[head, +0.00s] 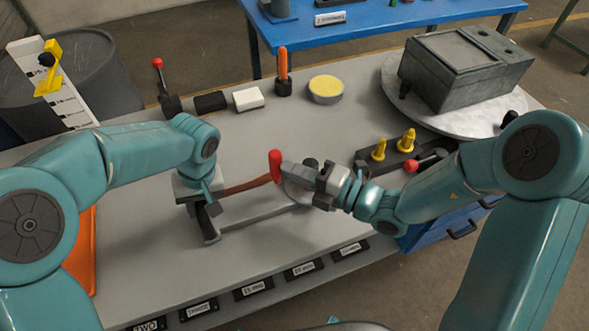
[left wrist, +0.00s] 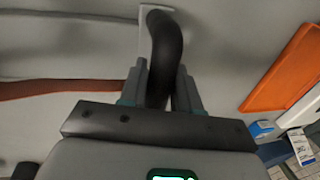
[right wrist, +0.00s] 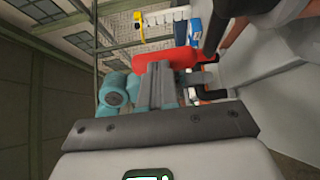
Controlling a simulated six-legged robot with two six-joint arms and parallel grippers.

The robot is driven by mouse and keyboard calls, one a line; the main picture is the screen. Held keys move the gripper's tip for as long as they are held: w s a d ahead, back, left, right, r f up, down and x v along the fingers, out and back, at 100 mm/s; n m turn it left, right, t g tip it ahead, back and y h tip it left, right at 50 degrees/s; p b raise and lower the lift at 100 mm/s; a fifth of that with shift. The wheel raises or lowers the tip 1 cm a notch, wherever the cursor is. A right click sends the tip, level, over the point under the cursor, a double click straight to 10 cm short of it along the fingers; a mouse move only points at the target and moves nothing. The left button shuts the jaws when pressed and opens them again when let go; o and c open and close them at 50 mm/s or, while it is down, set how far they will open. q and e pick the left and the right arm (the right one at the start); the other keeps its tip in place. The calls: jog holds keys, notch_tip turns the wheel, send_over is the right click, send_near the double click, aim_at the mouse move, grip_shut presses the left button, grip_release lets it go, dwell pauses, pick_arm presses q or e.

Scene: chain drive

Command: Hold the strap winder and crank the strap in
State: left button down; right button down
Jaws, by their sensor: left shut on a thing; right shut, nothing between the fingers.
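The strap winder's pale frame (head: 262,217) lies on the grey bench, with a reddish-brown strap (head: 248,186) running along it. The strap also shows in the left wrist view (left wrist: 60,88). My left gripper (head: 208,207) is shut on the winder's black curved handle (left wrist: 163,45) at the frame's left end. The red crank knob (head: 275,166) stands upright near the right end; it also shows in the right wrist view (right wrist: 165,57). My right gripper (head: 288,168) is shut and empty, its fingertips right beside the knob. I cannot tell whether they touch. The right arm partly hides the winder's round end.
Behind are a white block (head: 248,98), a yellow-topped round tin (head: 326,88) and an orange-handled tool (head: 283,70). A grey metal box (head: 465,70) stands on a round plate at the right. Yellow pegs (head: 407,140) stand near my right arm. An orange tray (left wrist: 285,70) lies at the left.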

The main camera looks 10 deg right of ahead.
aim_at(278, 160)
jog(key=shift+a, duration=0.1)
dwell(0.3)
jog(key=shift+w+a, duration=0.7)
jog(key=shift+w, duration=0.25)
jog(key=shift+w+a, duration=0.65)
jog(key=shift+w, duration=0.25)
jog(key=shift+w+d, duration=0.15)
jog(key=shift+w, duration=0.75)
jog(key=shift+w+d, duration=0.1)
jog(key=shift+w, duration=0.8)
jog(key=shift+w, duration=0.2)
jog(key=shift+s+d, duration=0.1)
jog(key=v, duration=1.1)
jog(key=shift+s+d, duration=0.3)
